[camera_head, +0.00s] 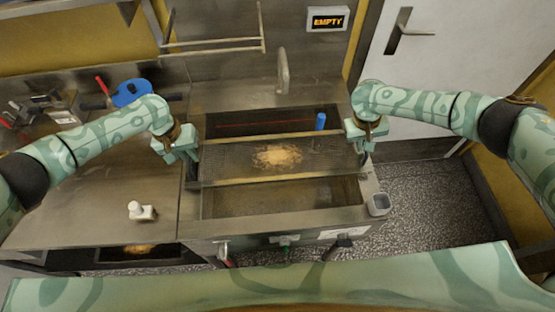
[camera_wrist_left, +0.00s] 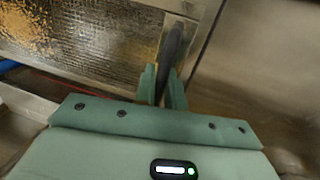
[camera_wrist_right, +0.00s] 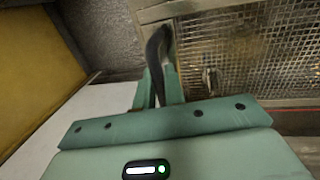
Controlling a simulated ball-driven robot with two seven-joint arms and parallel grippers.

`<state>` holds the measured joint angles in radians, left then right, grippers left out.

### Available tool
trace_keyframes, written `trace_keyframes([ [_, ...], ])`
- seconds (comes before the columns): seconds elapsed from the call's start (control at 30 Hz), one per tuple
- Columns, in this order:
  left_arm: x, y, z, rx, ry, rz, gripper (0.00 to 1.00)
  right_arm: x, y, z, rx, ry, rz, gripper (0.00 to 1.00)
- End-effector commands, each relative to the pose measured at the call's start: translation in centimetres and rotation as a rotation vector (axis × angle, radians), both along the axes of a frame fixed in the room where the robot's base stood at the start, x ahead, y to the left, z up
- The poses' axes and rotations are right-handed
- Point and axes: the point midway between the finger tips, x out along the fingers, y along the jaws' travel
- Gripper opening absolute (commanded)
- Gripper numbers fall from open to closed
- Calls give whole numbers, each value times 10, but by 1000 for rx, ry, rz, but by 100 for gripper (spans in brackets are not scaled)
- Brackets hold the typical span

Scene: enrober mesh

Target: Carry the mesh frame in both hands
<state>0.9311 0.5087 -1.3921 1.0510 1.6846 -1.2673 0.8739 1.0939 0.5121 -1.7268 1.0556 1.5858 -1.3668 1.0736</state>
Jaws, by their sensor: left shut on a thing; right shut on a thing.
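The mesh frame (camera_head: 228,163) is a wide metal rectangle with a fine mesh and a patch of tan crumbs (camera_head: 278,156) in its middle. It spans the open basin from side to side and looks about level. Whether it touches the basin is hard to tell. My left gripper (camera_head: 191,164) is shut on the dark handle (camera_wrist_left: 173,45) at the frame's left end. My right gripper (camera_head: 364,152) is shut on the dark curved handle (camera_wrist_right: 155,48) at its right end. The mesh also fills part of both wrist views.
The steel basin (camera_head: 215,225) is open in front of and behind the frame. A blue cylinder (camera_head: 320,121) stands at its back. A tap (camera_head: 283,70) rises behind. A white bottle (camera_head: 140,211) stands on the left counter. Speckled floor (camera_head: 430,200) is clear at right.

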Motion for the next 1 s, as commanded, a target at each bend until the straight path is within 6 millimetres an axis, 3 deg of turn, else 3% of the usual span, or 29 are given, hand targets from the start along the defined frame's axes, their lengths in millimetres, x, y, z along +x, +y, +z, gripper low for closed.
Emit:
trace_keyframes([
  [0.2, 1, 3, -12, 5, 0, 2, 0, 0, -3, -12, -8, -1, -2, 0],
  [0.23, 0, 3, -12, 6, 0, 2, 17, 0, -3, -12, -7, -1, -2, 17],
  [0.3, 0, 3, -12, 6, -1, 1, 33, 0, -3, -11, -6, 0, -1, 33],
  [0.8, 1, 1, -9, 1, -1, 0, 33, 0, -1, -11, -1, -1, 0, 33],
  [1.0, 2, 7, 19, 0, -3, 0, 33, 0, 0, -11, -1, -1, 0, 33],
])
